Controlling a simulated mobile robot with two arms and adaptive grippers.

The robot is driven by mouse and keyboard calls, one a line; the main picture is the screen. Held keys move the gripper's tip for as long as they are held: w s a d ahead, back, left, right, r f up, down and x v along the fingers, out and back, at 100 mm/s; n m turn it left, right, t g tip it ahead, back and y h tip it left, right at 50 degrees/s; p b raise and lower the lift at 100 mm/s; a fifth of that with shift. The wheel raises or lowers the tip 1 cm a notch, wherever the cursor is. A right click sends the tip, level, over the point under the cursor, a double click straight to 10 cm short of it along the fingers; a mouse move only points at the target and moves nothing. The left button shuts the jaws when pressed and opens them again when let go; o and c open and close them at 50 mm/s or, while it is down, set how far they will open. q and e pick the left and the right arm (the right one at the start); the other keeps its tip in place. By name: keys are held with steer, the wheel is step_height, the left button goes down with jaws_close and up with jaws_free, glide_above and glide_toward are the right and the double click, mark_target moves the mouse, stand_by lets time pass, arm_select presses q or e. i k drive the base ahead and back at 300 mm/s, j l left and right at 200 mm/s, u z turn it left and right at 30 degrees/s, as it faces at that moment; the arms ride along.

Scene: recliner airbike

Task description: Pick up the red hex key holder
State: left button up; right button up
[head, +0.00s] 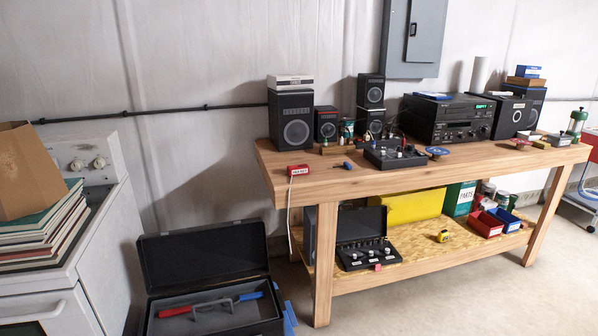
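A small red block with a pale label (298,170) lies on the left front edge of the wooden workbench (400,182); a white cord hangs just below it. I cannot tell for sure whether it is the red hex key holder. A smaller red piece (377,267) lies at the front of the open black case on the lower shelf. A red-handled and blue-handled tool (212,303) lies in the open black toolbox on the floor. Neither of my grippers is in view.
Speakers (291,118), a black stereo (446,119) and a turntable-like black unit (394,154) stand on the bench. A screwdriver (346,165) lies near the red block. The open toolbox (205,260) and a white stove (70,260) stand at left. Floor before the bench is clear.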

mark_target(297, 170)
steer(key=i+l+u, duration=0.15)
steer(key=u, duration=0.35)
steer(key=i+l+u, duration=0.1)
steer(key=u, duration=0.4)
steer(key=l+u, duration=0.45)
steer(key=i+j, duration=0.05)
steer(key=j, duration=0.05)
